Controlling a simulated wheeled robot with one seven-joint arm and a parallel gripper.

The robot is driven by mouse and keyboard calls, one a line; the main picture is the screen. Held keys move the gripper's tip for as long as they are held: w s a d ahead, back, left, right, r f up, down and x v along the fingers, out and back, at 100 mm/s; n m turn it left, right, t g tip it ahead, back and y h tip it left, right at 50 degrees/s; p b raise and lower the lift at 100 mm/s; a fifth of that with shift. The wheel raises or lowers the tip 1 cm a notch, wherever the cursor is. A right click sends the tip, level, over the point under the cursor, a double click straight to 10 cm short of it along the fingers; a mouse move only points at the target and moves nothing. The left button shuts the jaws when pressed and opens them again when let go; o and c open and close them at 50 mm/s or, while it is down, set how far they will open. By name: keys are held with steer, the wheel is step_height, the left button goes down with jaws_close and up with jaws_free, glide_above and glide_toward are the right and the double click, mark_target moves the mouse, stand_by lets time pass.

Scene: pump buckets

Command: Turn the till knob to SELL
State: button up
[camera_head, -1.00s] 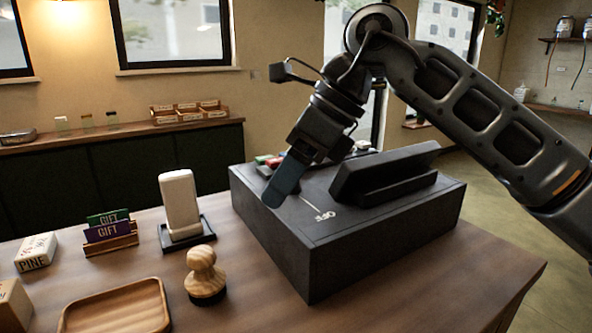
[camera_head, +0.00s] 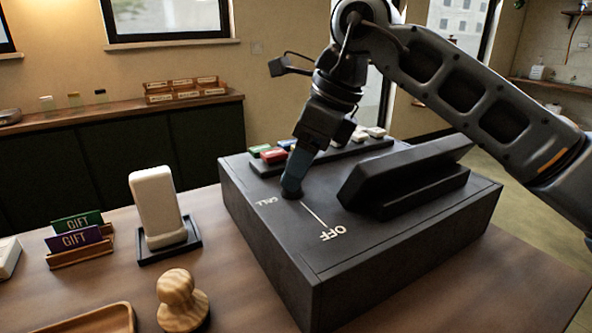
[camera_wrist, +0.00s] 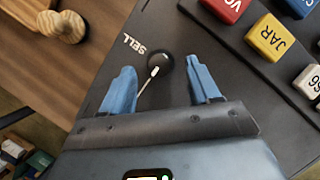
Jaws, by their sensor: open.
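The black till (camera_head: 300,235) stands on the counter, with white SELL and OFF lettering on its top. In the wrist view its round black knob (camera_wrist: 163,66) has a white pointer mark. The mark lines up with a thin white line running away from the SELL lettering (camera_wrist: 134,43); in the head view a line leads to OFF (camera_head: 334,233). My gripper (camera_wrist: 162,70) is open, its blue fingers on either side of the knob with gaps visible. In the head view my gripper (camera_head: 291,188) is low over the till top and mostly hides the knob.
Coloured till keys (camera_wrist: 270,36) lie beside the right finger. The till's raised dark display (camera_head: 405,178) is right of my gripper. A white device on a stand (camera_head: 157,205), GIFT cards (camera_head: 77,230) and a wooden stamp (camera_head: 181,300) stand left of the till.

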steer(key=shift+x, duration=1.1)
steer(key=c, duration=1)
